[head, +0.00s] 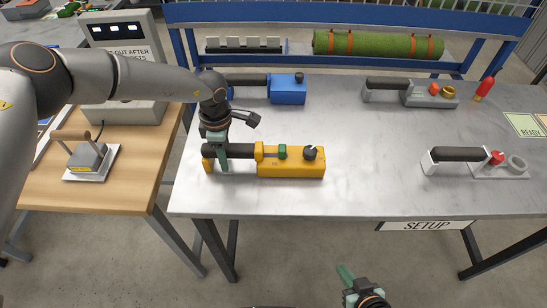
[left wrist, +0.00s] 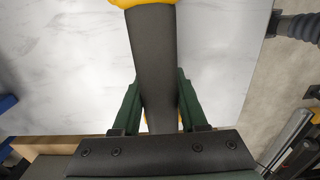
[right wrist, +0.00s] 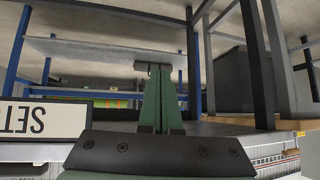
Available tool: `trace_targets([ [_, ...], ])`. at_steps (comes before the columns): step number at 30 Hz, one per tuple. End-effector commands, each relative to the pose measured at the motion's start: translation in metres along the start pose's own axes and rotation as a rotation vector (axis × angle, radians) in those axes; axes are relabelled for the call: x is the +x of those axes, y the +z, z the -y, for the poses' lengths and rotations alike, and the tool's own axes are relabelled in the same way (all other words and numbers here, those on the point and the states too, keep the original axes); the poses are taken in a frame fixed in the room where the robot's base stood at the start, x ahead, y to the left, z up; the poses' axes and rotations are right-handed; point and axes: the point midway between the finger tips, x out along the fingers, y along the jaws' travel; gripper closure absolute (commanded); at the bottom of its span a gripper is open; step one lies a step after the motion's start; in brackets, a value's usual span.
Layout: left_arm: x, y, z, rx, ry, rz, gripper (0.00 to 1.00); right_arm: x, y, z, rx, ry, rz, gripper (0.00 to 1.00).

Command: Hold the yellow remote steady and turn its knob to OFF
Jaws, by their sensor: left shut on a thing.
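The yellow remote (head: 290,168) lies on the metal table, with a black grip bar at its left, a green button and a dark knob (head: 310,153) on its top. My left gripper (head: 219,160) is shut on the remote's black grip, and its green fingers stand on both sides of the black grip (left wrist: 152,60) in the left wrist view. The knob's setting is too small to read. My right gripper (head: 346,274) is low in front of the table, away from the remote. In the right wrist view its green fingers (right wrist: 156,100) are together with nothing between them.
A blue remote (head: 287,88) lies behind the yellow one. Grey devices (head: 430,95) with black grips lie to the right, near a red-tipped marker (head: 485,88). A turf roll (head: 378,45) rests on the back rack. A SETUP sign (head: 427,226) hangs on the front edge. The table's middle is clear.

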Motion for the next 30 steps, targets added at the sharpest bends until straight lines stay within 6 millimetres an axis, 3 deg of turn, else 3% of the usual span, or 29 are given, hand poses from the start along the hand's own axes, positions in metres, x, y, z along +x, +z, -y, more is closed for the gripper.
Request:
trace_targets([
  [11,0.002,-0.001,0.000,-0.001,0.000,-0.001,1.00,0.001,0.001,0.000,0.000,0.000,0.000,0.99],
  [17,0.002,-0.001,0.000,-0.001,-0.001,-0.001,1.00,0.003,-0.004,-0.008,-0.094,0.017,-0.040,0.76],
  [20,0.002,-0.001,0.001,-0.001,-0.002,-0.001,1.00,0.005,-0.013,-0.020,-0.265,0.047,-0.112,0.65],
  [24,0.003,-0.001,0.001,0.000,-0.002,-0.001,1.00,0.005,-0.033,-0.037,-0.626,0.108,-0.260,0.49],
  [30,0.003,0.000,0.001,0.000,-0.003,-0.002,1.00,-0.004,-0.060,-0.042,-1.172,0.203,-0.496,0.29],
])
